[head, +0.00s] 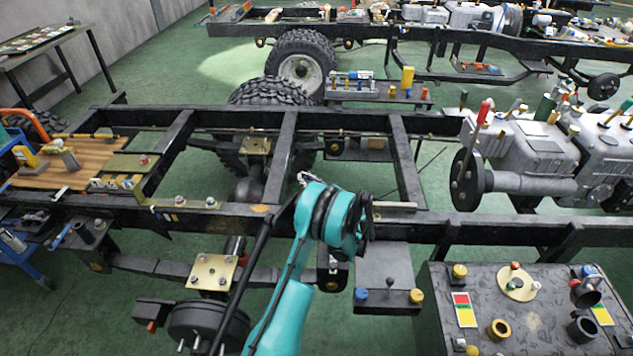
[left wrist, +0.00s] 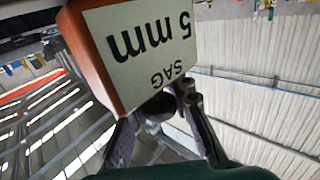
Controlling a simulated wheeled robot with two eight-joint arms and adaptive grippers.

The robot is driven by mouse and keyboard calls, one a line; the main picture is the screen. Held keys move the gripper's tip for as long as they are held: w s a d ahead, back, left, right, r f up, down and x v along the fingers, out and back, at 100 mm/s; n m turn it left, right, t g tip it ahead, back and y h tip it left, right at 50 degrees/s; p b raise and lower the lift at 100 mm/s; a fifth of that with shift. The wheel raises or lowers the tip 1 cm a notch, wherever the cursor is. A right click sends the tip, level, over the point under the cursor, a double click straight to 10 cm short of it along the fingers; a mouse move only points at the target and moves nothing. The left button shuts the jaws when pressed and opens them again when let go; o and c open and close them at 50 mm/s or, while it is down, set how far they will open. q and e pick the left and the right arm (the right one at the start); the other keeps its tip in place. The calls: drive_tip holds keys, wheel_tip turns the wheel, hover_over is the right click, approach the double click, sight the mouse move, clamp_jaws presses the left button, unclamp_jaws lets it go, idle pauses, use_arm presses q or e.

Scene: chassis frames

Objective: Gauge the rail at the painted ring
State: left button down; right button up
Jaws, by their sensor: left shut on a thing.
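In the left wrist view, my left gripper (left wrist: 168,108) is shut on an orange block (left wrist: 85,45) with a pale label reading "SAG 5 mm". In the head view, my teal left arm reaches over the near black chassis rail (head: 480,226). The gripper there is mostly hidden behind the wrist; only a small pale and purple bit shows. My right gripper is out of view.
A dark bench (head: 535,325) with coloured parts stands at the lower right. A grey engine (head: 540,150) sits at the right. A wooden board (head: 85,160) with tools lies across the frame at the left. Cross members and a tyre (head: 270,92) lie beyond the near rail.

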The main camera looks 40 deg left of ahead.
use_arm(q)
drive_tip(key=shift+s+a, duration=0.25)
drive_tip(key=shift+a, duration=0.15)
drive_tip(key=c, duration=1.4)
unclamp_jaws()
drive_tip(key=v, duration=1.2)
drive_tip(key=shift+r, duration=0.15)
